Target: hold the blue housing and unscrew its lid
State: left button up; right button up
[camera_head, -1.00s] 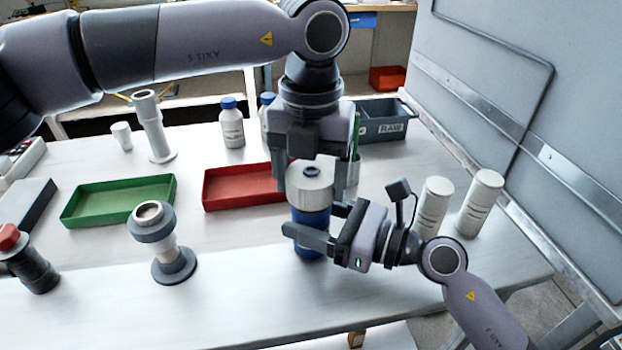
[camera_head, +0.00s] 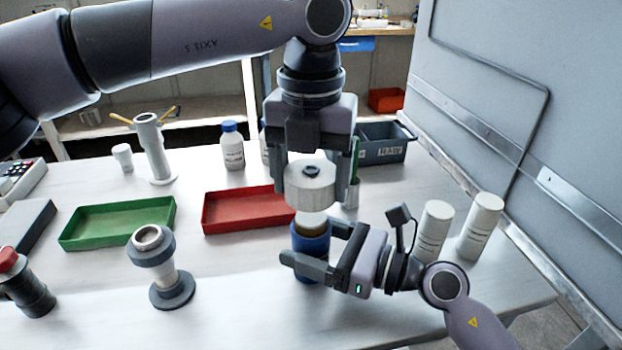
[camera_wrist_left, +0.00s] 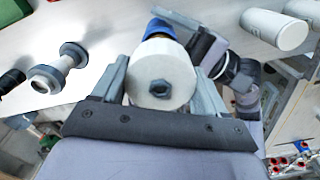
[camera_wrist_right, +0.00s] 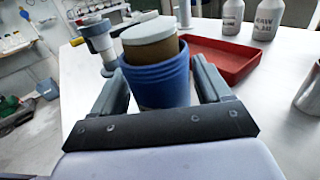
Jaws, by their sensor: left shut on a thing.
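My left gripper (camera_head: 314,190) is shut on the round white lid (camera_head: 311,184) and holds it just above the blue housing (camera_head: 313,240). The lid fills the space between the fingers in the left wrist view (camera_wrist_left: 161,75). The housing is upright on the table, open at the top, with a brown cylinder with a pale top (camera_wrist_right: 150,48) standing out of it. My right gripper (camera_head: 325,248) has one finger on each side of the housing (camera_wrist_right: 158,82). Whether both fingers press on it is unclear.
A red tray (camera_head: 245,224) and a green tray (camera_head: 118,243) lie left of the housing. A grey flanged part (camera_head: 172,291) stands at the front left. Two white cylinders (camera_head: 434,230) (camera_head: 481,226) stand close to my right arm. A grey bin (camera_head: 385,153) is behind.

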jog(key=shift+o, duration=0.6)
pick_arm(q)
notch_tip(320, 180, down, 2)
jog(key=shift+f+b, duration=0.2)
jog(key=shift+b, duration=1)
pick_arm(e)
jog(key=v, duration=1.1)
jog(key=shift+d, duration=0.15)
jog(key=shift+s+d, duration=0.25)
jog(key=shift+d, duration=0.1)
